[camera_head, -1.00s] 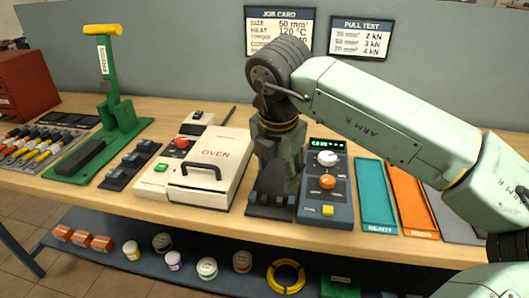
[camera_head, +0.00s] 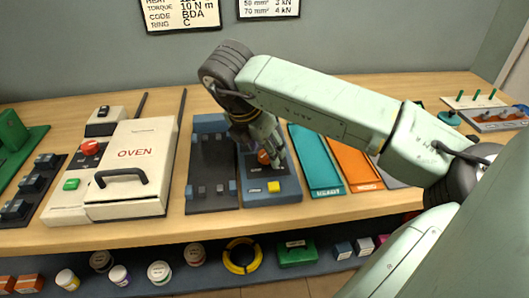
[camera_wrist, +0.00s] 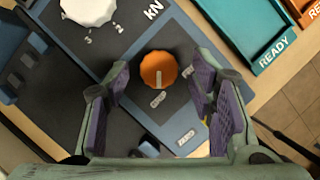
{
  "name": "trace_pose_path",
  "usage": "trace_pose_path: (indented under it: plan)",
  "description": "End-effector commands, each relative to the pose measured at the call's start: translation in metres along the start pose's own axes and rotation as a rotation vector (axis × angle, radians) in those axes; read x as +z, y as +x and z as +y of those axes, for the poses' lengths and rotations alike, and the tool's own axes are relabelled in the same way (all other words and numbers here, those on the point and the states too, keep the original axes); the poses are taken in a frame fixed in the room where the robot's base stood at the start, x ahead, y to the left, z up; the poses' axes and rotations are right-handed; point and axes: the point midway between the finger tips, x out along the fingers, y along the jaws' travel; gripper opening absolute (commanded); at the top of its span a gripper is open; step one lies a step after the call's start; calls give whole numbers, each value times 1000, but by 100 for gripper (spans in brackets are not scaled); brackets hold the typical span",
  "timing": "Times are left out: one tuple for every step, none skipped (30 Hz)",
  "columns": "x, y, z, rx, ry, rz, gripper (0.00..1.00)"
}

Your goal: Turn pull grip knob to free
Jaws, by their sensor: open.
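The orange grip knob (camera_wrist: 158,72) sits on the dark face of the pull tester (camera_wrist: 150,35), with a pale pointer line toward the bottom of the wrist view. Small labels beside and below it are only partly legible. My gripper (camera_wrist: 163,105) is open, its purple-padded fingers on either side of the knob in that picture, with gaps between. In the head view my gripper (camera_head: 264,150) is over the tester, and the orange knob (camera_head: 263,157) shows partly between its fingers. I cannot tell whether any finger touches it. The tester's yellow button (camera_head: 274,187) is in front.
A white knob (camera_wrist: 88,10) marked in kN sits close by on the tester. A dark fixture with small blocks (camera_head: 212,165) stands to the left, then the oven (camera_head: 135,150). Teal (camera_head: 316,160) and orange (camera_head: 352,165) trays lie to the right.

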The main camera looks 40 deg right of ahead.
Motion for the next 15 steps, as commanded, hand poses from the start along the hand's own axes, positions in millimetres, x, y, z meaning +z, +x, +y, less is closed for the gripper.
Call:
trace_pose_path:
  plan:
    - [0,5,0,0,0,1,50]
    - [0,7,0,0,0,1,50]
    - [0,9,0,0,0,1,50]
    - [0,10,0,0,0,1,50]
    - [0,10,0,0,0,1,50]
    - [0,10,0,0,0,1,50]
    - [0,11,0,0,0,1,50]
    - [0,11,0,1,0,1,50]
    - [0,10,0,1,0,0,50]
    - [0,10,0,1,0,0,50]
    - [0,10,0,1,0,1,50]
    - [0,10,0,1,0,0,50]
    - [0,10,0,1,0,0,49]
    - [0,10,0,1,0,0,47]
    - [0,10,0,1,0,0,44]
